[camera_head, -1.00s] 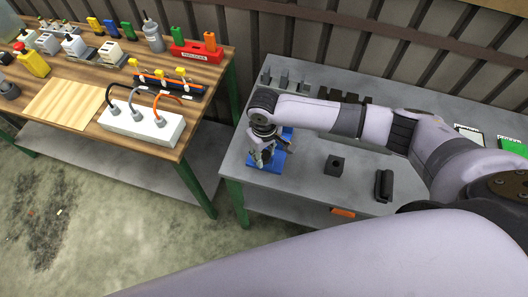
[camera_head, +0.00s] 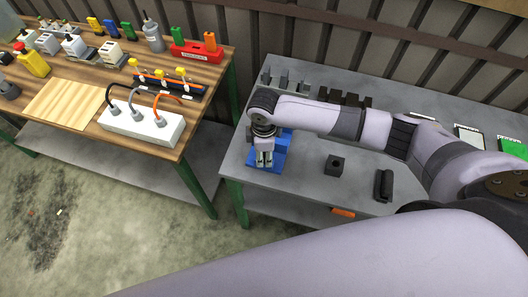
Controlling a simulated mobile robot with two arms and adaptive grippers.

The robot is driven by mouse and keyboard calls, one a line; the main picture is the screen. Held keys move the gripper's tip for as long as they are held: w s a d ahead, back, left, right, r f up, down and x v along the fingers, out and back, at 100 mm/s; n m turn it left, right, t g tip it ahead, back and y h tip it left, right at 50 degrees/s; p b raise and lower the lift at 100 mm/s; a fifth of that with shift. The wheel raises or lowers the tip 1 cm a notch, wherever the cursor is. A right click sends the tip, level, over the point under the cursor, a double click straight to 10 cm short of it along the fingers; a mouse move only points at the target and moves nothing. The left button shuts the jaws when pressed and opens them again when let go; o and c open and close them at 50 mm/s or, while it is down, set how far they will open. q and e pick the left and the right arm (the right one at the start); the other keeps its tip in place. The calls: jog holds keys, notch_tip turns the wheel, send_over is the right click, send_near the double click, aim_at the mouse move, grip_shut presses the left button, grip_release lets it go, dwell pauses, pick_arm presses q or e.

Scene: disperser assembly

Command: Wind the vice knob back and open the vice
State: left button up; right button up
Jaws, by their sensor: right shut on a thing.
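The blue vice (camera_head: 280,153) stands near the left end of the grey metal table, partly covered by my right gripper and wrist. My right gripper (camera_head: 264,162) points down over the vice, with its two fingers side by side and shut. The vice knob is hidden at the fingers, and I cannot make out how far apart the vice jaws stand. My left gripper is not in view.
A black block with a hole (camera_head: 335,165) and a dark elongated part (camera_head: 384,185) lie right of the vice on the grey table (camera_head: 305,178). Several grey blocks stand at the back. A wooden bench with a white socket box (camera_head: 142,124) is at left.

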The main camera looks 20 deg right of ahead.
aim_at(264, 154)
jog(key=n, duration=0.4)
jog(key=shift+n, duration=0.4)
dwell(0.4)
jog(key=o, duration=1.2)
jog(key=shift+c, duration=0.2)
notch_tip(264, 154, up, 12)
